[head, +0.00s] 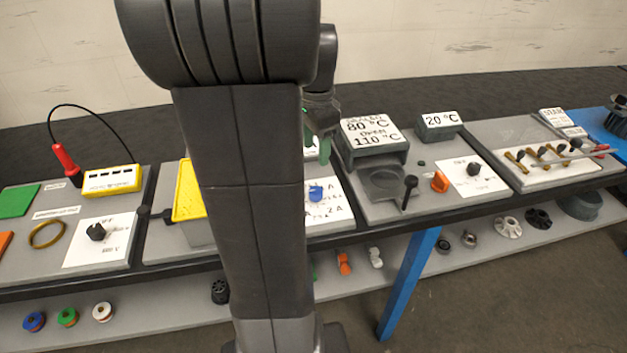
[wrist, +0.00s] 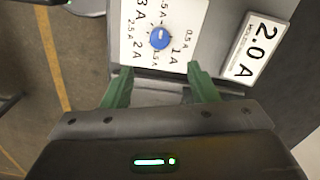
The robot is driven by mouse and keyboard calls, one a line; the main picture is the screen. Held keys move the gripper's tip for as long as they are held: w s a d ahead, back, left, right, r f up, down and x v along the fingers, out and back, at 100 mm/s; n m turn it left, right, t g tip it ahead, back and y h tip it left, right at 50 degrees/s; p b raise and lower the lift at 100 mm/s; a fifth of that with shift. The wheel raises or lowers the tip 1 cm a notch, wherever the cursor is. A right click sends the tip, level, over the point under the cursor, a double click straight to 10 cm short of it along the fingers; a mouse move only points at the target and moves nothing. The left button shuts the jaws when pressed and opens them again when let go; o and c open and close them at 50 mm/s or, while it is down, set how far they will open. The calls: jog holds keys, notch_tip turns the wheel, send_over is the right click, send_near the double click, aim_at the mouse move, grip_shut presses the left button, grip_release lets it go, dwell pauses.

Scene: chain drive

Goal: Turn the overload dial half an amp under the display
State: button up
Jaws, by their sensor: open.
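The overload dial is a small blue knob (wrist: 160,38) on a white card (wrist: 183,12) with an amp scale printed around it. A pale mark shows on the knob, but I cannot tell which value it points at. A white display (wrist: 251,48) beside the card reads 2.0 A. My gripper (wrist: 159,70) is open and empty, its green fingers apart, with the knob beyond and between the fingertips, not gripped. In the head view, the blue knob (head: 316,191) shows just right of my arm, and my gripper (head: 318,145) is partly hidden behind it; the display is not readable there.
A yellow-rimmed box (head: 186,195) stands left of my arm. To the right are a grey block with temperature labels (head: 372,135), a black lever (head: 409,190) and another black knob (head: 474,169). A lower shelf (head: 160,312) holds small parts.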

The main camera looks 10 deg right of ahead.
notch_tip(320, 180, down, 12)
jog(key=shift+f+b, duration=0.2)
jog(key=shift+b, duration=0.15)
jog(key=c, duration=1)
jog(key=shift+o, duration=0.2)
